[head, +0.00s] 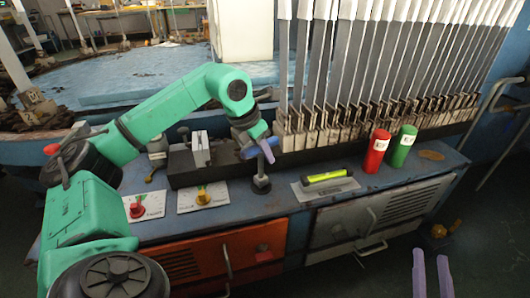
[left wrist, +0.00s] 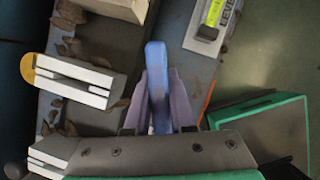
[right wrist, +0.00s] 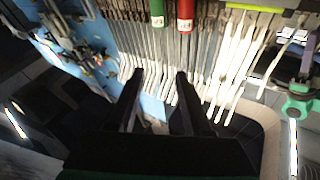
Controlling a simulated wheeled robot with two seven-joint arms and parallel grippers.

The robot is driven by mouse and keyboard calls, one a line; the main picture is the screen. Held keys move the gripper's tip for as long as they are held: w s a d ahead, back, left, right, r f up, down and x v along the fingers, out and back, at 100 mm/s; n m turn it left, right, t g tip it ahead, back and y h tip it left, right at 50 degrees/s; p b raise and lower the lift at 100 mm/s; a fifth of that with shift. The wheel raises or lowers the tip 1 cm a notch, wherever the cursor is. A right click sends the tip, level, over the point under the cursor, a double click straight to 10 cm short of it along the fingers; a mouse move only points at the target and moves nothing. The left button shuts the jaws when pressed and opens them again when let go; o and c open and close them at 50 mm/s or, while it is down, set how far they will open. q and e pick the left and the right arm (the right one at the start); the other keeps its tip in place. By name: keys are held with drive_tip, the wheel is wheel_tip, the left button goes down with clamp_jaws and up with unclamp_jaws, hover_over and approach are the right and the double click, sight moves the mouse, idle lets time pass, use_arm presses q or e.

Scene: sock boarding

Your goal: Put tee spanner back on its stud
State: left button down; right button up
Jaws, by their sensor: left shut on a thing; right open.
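My left gripper (head: 258,146) is shut on the blue handle of the tee spanner (head: 268,152), over the front part of the bench. In the left wrist view the blue bar of the tee spanner (left wrist: 157,75) sits between the two purple fingers of my left gripper (left wrist: 157,88). Directly below the handle in the head view is a dark upright post with a round foot (head: 261,184). I cannot tell how much of it is stud and how much is spanner shaft, or whether they touch. My right gripper (head: 432,272) is open and empty, in front of the bench; its fingers also show in the right wrist view (right wrist: 156,84).
The blue bench top (head: 282,200) carries a level on a plate (head: 325,177), a red cylinder (head: 376,151), a green cylinder (head: 403,146) and metal blocks (head: 200,149). Panels with a red knob (head: 137,209) and yellow knob (head: 203,197) lie left. Tall boards (head: 375,75) stand behind.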

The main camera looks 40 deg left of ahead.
use_arm(q)
drive_tip(key=shift+f, duration=0.1)
use_arm(e)
drive_tip(key=shift+w+r+t, duration=0.15)
drive_tip(key=shift+r+t, duration=0.15)
drive_tip(key=shift+r, duration=0.6)
drive_tip(key=shift+d+r, duration=0.1)
drive_tip(key=shift+r, duration=0.1)
use_arm(q)
drive_tip(key=c, duration=0.8)
unclamp_jaws()
drive_tip(key=shift+o, duration=0.2)
drive_tip(key=shift+f, duration=0.1)
use_arm(e)
drive_tip(key=shift+w+r+t, duration=0.1)
drive_tip(key=shift+r+t, duration=0.2)
drive_tip(key=shift+r, duration=0.35)
drive_tip(key=shift+f, duration=0.1)
